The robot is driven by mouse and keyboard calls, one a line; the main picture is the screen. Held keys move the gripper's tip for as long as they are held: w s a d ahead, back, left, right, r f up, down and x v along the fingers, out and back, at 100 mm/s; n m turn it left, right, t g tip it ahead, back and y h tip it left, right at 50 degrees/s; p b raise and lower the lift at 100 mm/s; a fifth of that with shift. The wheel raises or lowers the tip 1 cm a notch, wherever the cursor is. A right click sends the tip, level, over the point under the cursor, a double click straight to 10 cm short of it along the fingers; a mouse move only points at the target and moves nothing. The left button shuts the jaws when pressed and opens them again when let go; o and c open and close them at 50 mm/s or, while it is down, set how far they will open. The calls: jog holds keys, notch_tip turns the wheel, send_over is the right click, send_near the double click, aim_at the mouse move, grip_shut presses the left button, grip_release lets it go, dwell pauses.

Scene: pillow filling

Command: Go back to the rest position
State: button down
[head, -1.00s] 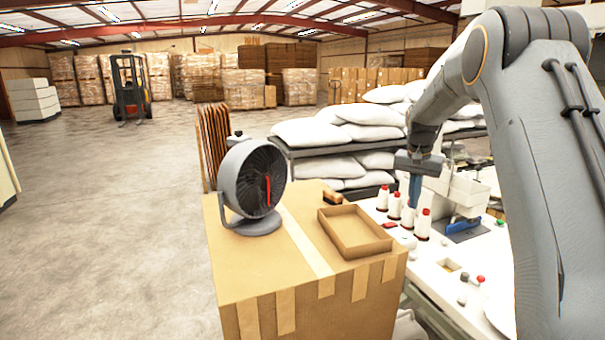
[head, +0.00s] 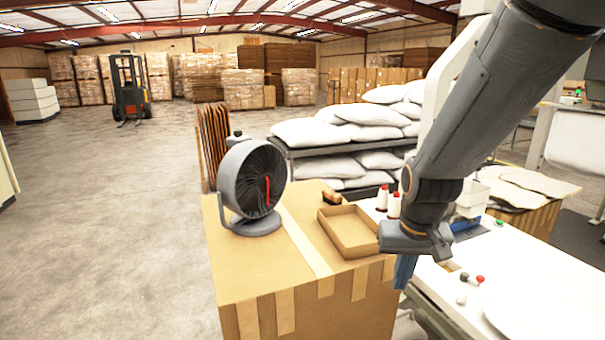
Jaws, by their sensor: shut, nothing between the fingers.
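My gripper (head: 404,272) hangs with its blue fingers pointing down. It is in front of the white worktable's left edge, just right of the large cardboard box. The fingers look shut with nothing between them. The arm comes down from the upper right and hides part of the white table (head: 520,262) and some of the spools (head: 393,205) on it.
A large cardboard box (head: 260,280) carries a grey fan (head: 250,180) and a shallow open box (head: 348,232) close to my gripper. White pillows (head: 310,132) lie on a rack behind. A forklift (head: 129,90) stands far back. The floor (head: 110,220) at left is clear.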

jog(key=s+a+f+n, duration=0.1)
jog(key=s+f, duration=0.2)
jog(key=s, duration=0.5)
notch_tip(320, 180, down, 10)
jog(key=w+g+b, duration=0.1)
jog(key=b, duration=0.9)
jog(key=shift+a+f, duration=0.2)
jog(key=shift+f, duration=0.05)
dwell(0.6)
